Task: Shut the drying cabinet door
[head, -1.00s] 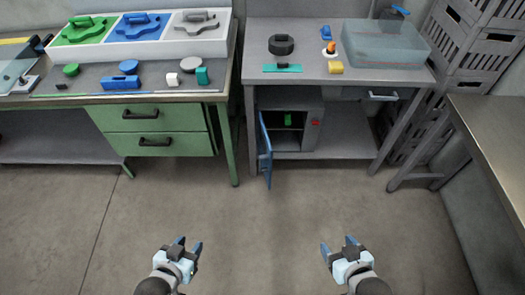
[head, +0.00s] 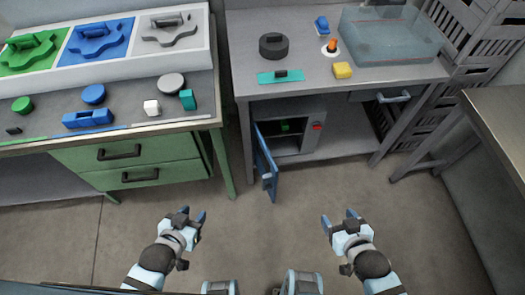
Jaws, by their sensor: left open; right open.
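The drying cabinet (head: 312,134) is a grey box on the lower shelf under the right-hand grey table. Its blue door (head: 265,163) stands open, hinged at the cabinet's left side and swung out toward me. A green item (head: 284,126) sits inside on a shelf, and a red button (head: 317,127) is on the front at the right. My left gripper (head: 192,216) is open and empty over the floor, below and left of the door. My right gripper (head: 339,218) is open and empty over the floor, below and right of the door. Neither touches the door.
A green drawer bench (head: 130,160) stands left of the cabinet, and its leg is near the door. The grey table (head: 300,84) above carries a black round part (head: 273,46) and a clear bin (head: 390,38). Another table (head: 500,110) is at right. Floor before the cabinet is clear.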

